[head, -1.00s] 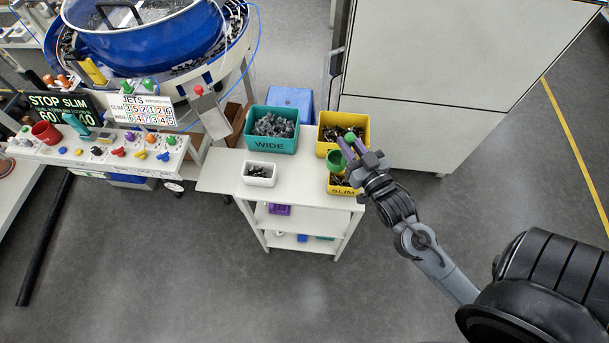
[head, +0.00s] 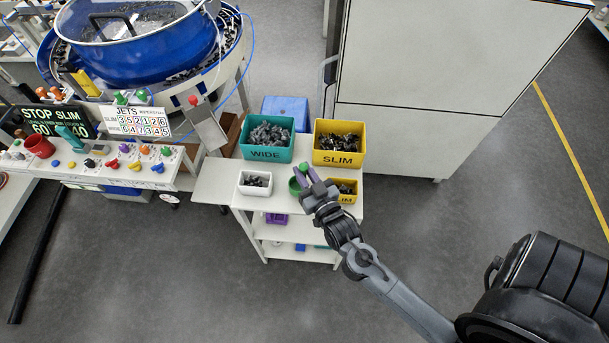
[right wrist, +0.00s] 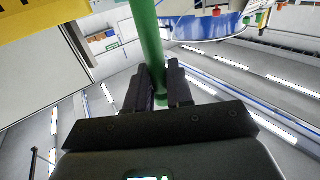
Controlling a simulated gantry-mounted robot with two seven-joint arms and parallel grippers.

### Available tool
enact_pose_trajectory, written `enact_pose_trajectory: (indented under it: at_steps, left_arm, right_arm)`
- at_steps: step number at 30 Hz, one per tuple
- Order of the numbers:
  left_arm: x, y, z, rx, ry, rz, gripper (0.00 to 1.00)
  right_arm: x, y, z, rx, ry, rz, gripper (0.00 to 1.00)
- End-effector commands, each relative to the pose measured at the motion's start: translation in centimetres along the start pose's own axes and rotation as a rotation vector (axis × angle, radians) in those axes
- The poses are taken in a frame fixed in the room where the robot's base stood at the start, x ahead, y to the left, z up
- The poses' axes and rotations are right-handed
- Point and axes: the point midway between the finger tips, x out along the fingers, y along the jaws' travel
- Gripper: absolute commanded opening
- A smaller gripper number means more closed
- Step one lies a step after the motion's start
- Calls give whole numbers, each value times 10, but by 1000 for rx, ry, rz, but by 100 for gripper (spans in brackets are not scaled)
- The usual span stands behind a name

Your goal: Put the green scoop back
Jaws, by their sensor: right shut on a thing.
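My right gripper (head: 310,182) is shut on the green scoop (head: 294,187), and its purple fingers hold the handle. In the head view the scoop's cup shows just left of the fingers, over the white cart top (head: 215,183), between the small white tray and the small yellow bin. I cannot tell whether the cup touches the cart top. In the right wrist view the scoop's green handle (right wrist: 148,38) runs up between the dark fingers (right wrist: 160,88); the cup is not visible there. My left gripper is not in view.
A teal WIDE bin (head: 267,153) and a yellow SLIM bin (head: 337,157) of dark parts stand at the cart's back. A white tray (head: 255,191) and a smaller yellow bin (head: 347,198) stand in front. A tall grey cabinet (head: 430,70) rises behind. The cart top's left end is bare.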

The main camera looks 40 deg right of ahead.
Motion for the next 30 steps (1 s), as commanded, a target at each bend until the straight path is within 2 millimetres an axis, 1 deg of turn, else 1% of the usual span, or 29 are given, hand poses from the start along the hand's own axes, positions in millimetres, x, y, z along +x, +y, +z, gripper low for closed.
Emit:
enact_pose_trajectory:
  at_steps: [1,4,12,16,17,21,30]
  left_arm:
    - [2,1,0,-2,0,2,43]
    - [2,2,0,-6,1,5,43]
    - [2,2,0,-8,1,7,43]
    - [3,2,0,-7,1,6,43]
    - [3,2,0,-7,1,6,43]
    - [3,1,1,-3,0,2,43]
    - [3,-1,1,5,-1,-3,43]
  right_arm:
    - [0,0,8,-1,0,0,0]
    - [0,0,14,1,2,0,0]
    - [0,0,15,1,2,0,0]
    - [0,0,18,1,2,0,0]
    - [0,0,18,1,2,0,26]
    - [0,0,18,1,1,0,47]
    - [0,0,17,1,1,0,47]
